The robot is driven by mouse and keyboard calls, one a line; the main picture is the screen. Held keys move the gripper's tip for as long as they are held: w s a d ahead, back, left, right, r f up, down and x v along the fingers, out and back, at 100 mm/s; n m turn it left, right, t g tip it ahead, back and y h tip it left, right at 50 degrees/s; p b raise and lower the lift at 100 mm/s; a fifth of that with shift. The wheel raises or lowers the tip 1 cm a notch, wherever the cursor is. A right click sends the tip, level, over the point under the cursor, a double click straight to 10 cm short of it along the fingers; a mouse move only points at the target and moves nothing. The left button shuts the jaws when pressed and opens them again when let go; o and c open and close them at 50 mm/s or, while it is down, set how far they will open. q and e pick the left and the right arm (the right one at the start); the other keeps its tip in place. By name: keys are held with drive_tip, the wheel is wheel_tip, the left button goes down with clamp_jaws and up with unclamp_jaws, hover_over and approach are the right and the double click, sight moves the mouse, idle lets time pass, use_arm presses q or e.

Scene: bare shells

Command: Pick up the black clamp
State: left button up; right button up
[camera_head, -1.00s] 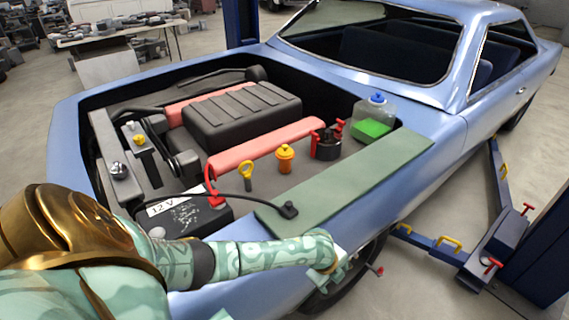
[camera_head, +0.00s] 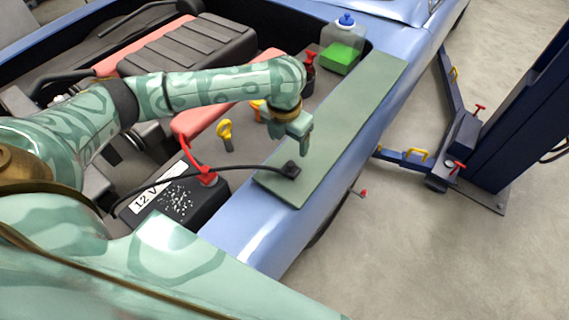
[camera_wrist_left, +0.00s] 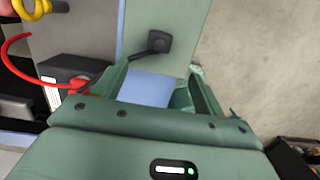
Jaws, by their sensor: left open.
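The black clamp (camera_head: 290,169) lies on the near end of the green mat (camera_head: 345,115) on the car's fender. A black cable runs from it towards the battery. In the left wrist view the clamp (camera_wrist_left: 159,41) shows beyond the fingertips, roughly between the lines of the two fingers. My left gripper (camera_head: 302,143) hangs above the mat, pointing down, just above and beyond the clamp in the head view. It is open, and in the left wrist view nothing is between its fingers (camera_wrist_left: 157,82). My right gripper is out of view.
The 12 V battery (camera_head: 150,192) with a red clamp (camera_head: 207,178) stands left of the mat. A yellow dipstick handle (camera_head: 225,130) and a green-filled reservoir (camera_head: 342,50) are in the engine bay. A blue lift post (camera_head: 515,130) stands at right. The mat's far part is clear.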

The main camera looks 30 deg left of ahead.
sight(290, 164)
use_arm(q)
drive_tip(key=f, duration=0.2)
drive_tip(key=f+b, duration=0.1)
drive_tip(key=f, duration=0.2)
drive_tip(key=w+f, duration=0.1)
drive_tip(key=f, duration=0.1)
drive_tip(key=shift+f+b, duration=0.3)
drive_tip(key=shift+b, duration=0.05)
drive_tip(key=shift+d+f, duration=0.1)
drive_tip(key=shift+f, duration=0.5)
drive_tip(key=f, duration=0.1)
drive_tip(key=f+b, duration=0.1)
drive_tip(key=f, duration=0.2)
drive_tip(key=shift+w+f+b, duration=0.2)
drive_tip(key=shift+w+b, duration=0.05)
drive_tip(key=shift+b, duration=0.05)
drive_tip(key=shift+c, duration=0.9)
drive_tip(key=c, duration=1)
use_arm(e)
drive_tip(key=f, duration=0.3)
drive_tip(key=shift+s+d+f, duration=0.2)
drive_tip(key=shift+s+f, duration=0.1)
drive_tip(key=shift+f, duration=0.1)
